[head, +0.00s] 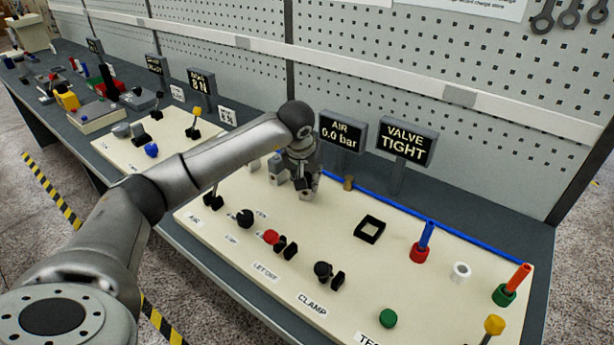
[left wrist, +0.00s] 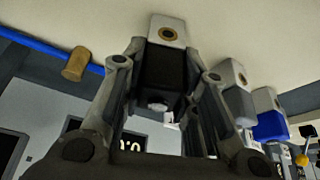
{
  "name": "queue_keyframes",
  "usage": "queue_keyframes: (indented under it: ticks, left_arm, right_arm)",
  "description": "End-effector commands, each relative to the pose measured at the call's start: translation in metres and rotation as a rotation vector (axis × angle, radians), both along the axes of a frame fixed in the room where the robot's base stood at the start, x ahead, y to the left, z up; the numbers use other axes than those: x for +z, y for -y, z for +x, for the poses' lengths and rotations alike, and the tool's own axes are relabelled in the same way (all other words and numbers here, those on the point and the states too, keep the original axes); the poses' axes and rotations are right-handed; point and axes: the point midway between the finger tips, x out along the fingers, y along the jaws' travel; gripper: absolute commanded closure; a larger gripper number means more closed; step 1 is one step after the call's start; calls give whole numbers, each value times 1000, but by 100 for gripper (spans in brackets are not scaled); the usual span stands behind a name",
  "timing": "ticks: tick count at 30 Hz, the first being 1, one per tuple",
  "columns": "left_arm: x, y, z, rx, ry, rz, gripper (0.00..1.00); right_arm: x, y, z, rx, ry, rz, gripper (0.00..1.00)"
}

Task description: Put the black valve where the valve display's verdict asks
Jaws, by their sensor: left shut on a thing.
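My left gripper (head: 304,188) is over the cream board, near its back edge, left of the displays. In the left wrist view its fingers (left wrist: 160,95) are shut on the black valve (left wrist: 165,72), a dark block with a white end bearing a brass ring. In the head view the arm and fingers largely hide the valve. I cannot tell whether it touches the board. The valve display (head: 406,142) reads "VALVE TIGHT". The air display (head: 341,132) reads "0.0 bar". My right gripper is not in view.
A black square frame (head: 370,229) lies right of the gripper. Farther right are a red cup (head: 419,253) with a blue post, a white ring (head: 460,271) and a green cup (head: 503,295) with a red post. Knobs and the "CLAMP" label (head: 312,305) line the front.

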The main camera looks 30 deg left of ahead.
Motion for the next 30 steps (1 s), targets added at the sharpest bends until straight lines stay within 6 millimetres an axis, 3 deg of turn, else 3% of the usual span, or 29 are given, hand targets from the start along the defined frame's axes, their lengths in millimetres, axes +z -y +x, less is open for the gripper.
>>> queue_keyframes:
  ticks: [3,4,8,21,30]
  left_arm:
    - [-4,0,0,0,1,0,99]
    - [-3,0,0,0,0,0,68]
    - [-2,0,0,0,0,0,51]
    - [6,0,-1,0,3,0,50]
    - [61,8,-23,0,6,1,50]
  right_arm:
    - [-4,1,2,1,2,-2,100]
    - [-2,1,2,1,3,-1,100]
    - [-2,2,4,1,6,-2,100]
    - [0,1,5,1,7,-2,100]
    - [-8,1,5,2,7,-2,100]
